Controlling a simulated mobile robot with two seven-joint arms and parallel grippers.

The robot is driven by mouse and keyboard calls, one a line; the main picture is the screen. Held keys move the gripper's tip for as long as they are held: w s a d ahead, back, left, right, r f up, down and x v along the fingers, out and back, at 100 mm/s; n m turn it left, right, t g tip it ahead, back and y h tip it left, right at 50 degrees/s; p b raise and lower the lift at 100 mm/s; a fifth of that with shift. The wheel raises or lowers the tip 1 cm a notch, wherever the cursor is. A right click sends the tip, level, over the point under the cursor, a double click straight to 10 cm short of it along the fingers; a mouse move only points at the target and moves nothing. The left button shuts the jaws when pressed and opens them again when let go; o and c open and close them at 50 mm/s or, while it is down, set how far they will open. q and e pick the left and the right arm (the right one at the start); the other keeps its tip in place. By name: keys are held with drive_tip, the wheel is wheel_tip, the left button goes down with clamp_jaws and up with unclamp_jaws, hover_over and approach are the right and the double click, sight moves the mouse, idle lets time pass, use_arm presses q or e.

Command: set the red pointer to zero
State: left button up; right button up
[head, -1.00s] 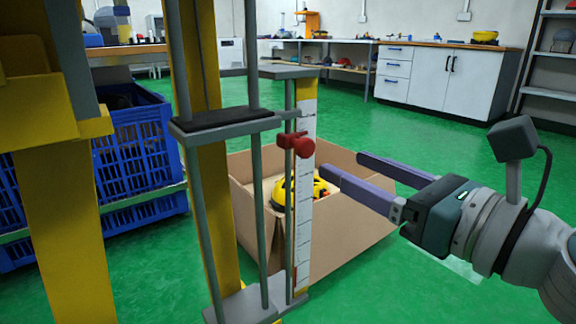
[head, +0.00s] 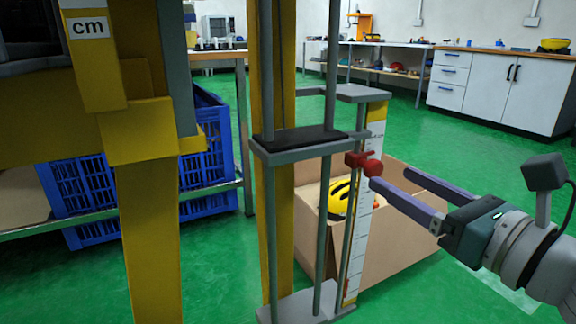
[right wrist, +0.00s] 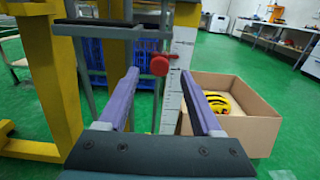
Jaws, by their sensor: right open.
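The red pointer (head: 364,162) sits high on a thin grey rod in front of the white scale strip (head: 360,235), near the upper end of the strip. It also shows in the right wrist view (right wrist: 160,65), ahead of and between the two fingers. My right gripper (head: 390,180) is open and empty. Its purple fingers point at the pointer from the right. In the head view the lower fingertip is close to the pointer; I cannot tell whether it touches. The strip's marks are too small to read. My left gripper is not in view.
A grey platform with a black pad (head: 305,138) stands left of the pointer between upright rods. Yellow posts (head: 150,240) rise at the left. A cardboard box (head: 400,250) with a yellow helmet (head: 341,199) stands behind the scale. A blue crate (head: 95,190) is at left.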

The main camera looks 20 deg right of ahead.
sight(377, 168)
drive_tip(key=shift+w+a, duration=0.15)
drive_tip(key=shift+w, duration=1.65)
clamp_jaws()
drive_tip(key=shift+r, duration=0.1)
